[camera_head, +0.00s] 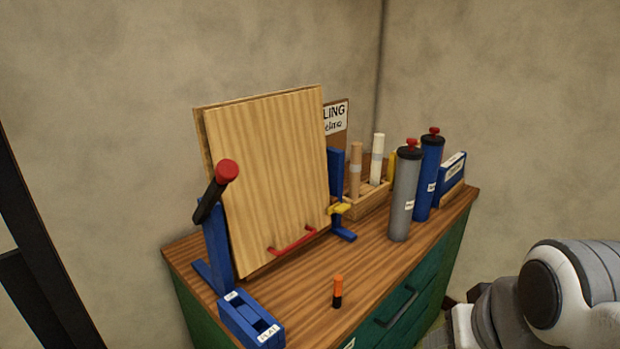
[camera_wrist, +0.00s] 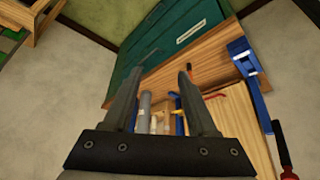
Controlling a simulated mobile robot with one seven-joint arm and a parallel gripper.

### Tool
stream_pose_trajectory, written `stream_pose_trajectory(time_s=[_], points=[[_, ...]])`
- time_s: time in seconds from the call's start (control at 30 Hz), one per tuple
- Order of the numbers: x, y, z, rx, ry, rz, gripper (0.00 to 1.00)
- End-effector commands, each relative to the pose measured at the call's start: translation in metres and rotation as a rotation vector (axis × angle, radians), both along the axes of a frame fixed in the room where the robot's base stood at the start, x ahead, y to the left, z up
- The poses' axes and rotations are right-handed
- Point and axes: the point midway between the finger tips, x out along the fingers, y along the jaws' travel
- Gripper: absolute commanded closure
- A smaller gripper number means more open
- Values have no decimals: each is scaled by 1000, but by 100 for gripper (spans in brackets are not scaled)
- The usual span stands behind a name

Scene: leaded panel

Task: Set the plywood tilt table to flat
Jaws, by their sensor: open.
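The plywood tilt table (camera_head: 265,170) stands steeply tilted, nearly upright, in a blue stand on the wooden worktop. A red handle (camera_head: 292,241) is along its lower edge. A black lever with a red knob (camera_head: 227,171) is at its left side, and a yellow knob (camera_head: 341,208) is at its right. A blue labelled block (camera_head: 251,320) sits at the foot of the left post. In the wrist view, the plywood panel (camera_wrist: 243,125) is at the right. My gripper (camera_wrist: 160,85) is open and empty, apart from the table. In the head view its fingers are not visible.
A grey cylinder (camera_head: 405,195) and a blue cylinder (camera_head: 428,178) with red knobs stand right of the panel. A small orange-and-black item (camera_head: 337,292) stands near the front edge. Green drawers (camera_head: 395,318) are below.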

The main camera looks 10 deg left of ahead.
Motion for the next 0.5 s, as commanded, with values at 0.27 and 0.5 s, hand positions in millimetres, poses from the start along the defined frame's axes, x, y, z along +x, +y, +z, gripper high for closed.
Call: stream_pose_trajectory(time_s=[0.27,0.5], points=[[10,-2,2,-13,-36,0,25],[80,-2,26,-66,-326,38,25]])
